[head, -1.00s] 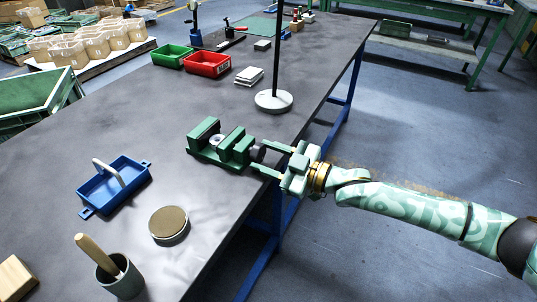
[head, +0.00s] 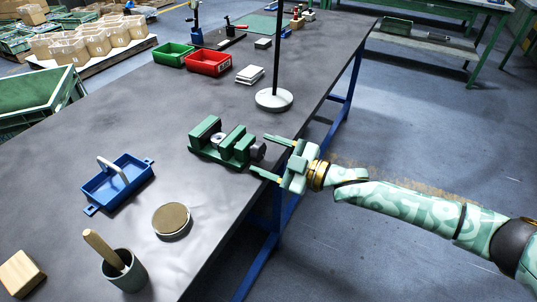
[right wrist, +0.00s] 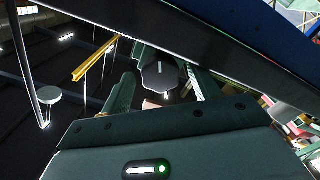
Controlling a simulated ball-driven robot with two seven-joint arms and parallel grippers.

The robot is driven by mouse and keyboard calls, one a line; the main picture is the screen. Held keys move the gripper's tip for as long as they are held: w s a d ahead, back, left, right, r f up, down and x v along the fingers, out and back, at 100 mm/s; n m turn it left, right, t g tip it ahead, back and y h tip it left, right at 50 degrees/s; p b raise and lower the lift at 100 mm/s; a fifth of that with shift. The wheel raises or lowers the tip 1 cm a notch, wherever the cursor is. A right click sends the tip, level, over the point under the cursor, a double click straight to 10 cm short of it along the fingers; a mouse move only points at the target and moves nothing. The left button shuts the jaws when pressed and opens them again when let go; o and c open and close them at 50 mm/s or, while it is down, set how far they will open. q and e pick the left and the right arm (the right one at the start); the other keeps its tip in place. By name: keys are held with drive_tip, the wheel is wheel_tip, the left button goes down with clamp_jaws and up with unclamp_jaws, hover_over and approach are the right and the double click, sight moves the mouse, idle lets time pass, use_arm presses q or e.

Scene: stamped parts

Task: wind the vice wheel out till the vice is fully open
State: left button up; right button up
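The green vice (head: 205,133) sits at the right edge of the grey workbench. Its jaws stand apart, with a light grey round part (head: 217,138) between them. The dark vice wheel (head: 258,151) faces right, toward my right gripper (head: 260,152). That gripper is open, one fingertip on each side of the wheel with gaps visible. In the right wrist view the dark lobed wheel (right wrist: 160,77) sits between the two green fingers, a pale mark on its face. My left gripper is not in view.
A lamp-like stand with a round white base (head: 274,99) rises behind the vice. A blue tray (head: 117,183), a round disc (head: 171,220) and a grey cup with a wooden handle (head: 124,272) are nearer. Red (head: 208,62) and green bins stand farther back.

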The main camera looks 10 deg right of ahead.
idle(0.3)
use_arm(q)
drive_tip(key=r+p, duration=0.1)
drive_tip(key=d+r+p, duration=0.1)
drive_tip(key=p, duration=0.1)
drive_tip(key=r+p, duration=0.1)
drive_tip(key=p, duration=0.1)
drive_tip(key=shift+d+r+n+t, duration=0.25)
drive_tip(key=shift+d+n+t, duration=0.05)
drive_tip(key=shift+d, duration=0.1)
use_arm(e)
drive_tip(key=v, duration=1.6)
drive_tip(key=shift+s+d, duration=0.1)
drive_tip(key=shift+d, duration=0.05)
